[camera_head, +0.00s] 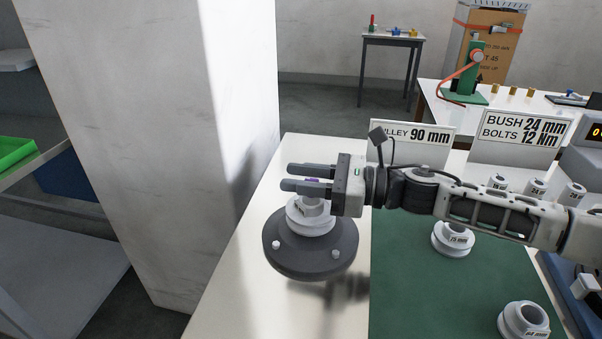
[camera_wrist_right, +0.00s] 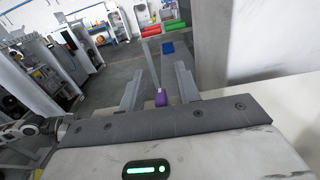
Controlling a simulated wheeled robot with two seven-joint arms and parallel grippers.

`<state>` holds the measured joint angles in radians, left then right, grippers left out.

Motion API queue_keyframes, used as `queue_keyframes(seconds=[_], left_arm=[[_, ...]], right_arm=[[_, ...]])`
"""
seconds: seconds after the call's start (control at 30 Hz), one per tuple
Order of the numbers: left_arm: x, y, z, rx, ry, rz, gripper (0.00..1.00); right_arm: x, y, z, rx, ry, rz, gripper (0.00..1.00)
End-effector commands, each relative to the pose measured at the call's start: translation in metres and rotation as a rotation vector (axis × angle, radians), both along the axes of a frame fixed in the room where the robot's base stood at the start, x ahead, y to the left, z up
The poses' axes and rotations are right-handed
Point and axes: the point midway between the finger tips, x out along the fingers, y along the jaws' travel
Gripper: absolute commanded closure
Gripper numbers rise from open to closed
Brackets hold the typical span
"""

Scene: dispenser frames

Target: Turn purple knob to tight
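The small purple knob (camera_head: 312,180) shows on top of a white stepped pulley (camera_head: 312,222), partly hidden by my right gripper. The pulley stands on a dark grey round base (camera_head: 285,258) with small light bolt heads. My right gripper (camera_head: 287,177) lies level over the pulley, its two fingers pointing left. In the right wrist view the purple knob (camera_wrist_right: 160,97) is between the two fingers (camera_wrist_right: 158,82), with a gap on both sides. The gripper is open. My left gripper is not in view.
Signs for a 90 mm pulley (camera_head: 422,138) and a 24 mm bush with 12 Nm bolts (camera_head: 520,130) stand behind my arm. Loose white pulleys (camera_head: 453,242) sit on the green mat (camera_head: 410,290). A white pillar (camera_head: 245,90) rises left of the table.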

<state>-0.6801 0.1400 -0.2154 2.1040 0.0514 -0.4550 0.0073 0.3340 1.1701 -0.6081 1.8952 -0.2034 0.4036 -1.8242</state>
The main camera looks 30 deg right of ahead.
Motion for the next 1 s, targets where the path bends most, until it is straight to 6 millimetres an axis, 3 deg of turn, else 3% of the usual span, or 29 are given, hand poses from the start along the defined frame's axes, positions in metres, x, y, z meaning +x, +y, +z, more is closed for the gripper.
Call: queue_keyframes(seconds=[0.23, 0.37, 0.73, 1.0], left_arm=[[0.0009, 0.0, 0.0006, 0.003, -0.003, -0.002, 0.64], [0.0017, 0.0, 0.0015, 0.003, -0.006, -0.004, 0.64], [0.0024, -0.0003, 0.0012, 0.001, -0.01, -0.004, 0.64], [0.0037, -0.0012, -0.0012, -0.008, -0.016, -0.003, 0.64]], right_arm=[[0.0003, 0.0006, -0.0006, -0.001, 0.001, 0.0, 0.67], [0.0003, 0.0005, -0.0005, -0.001, 0.001, 0.0, 1.0], [0.0001, 0.0006, -0.0011, 0.0, 0.0, -0.025, 1.0], [0.0011, -0.0005, -0.0019, 0.003, 0.0, -0.167, 1.0]])
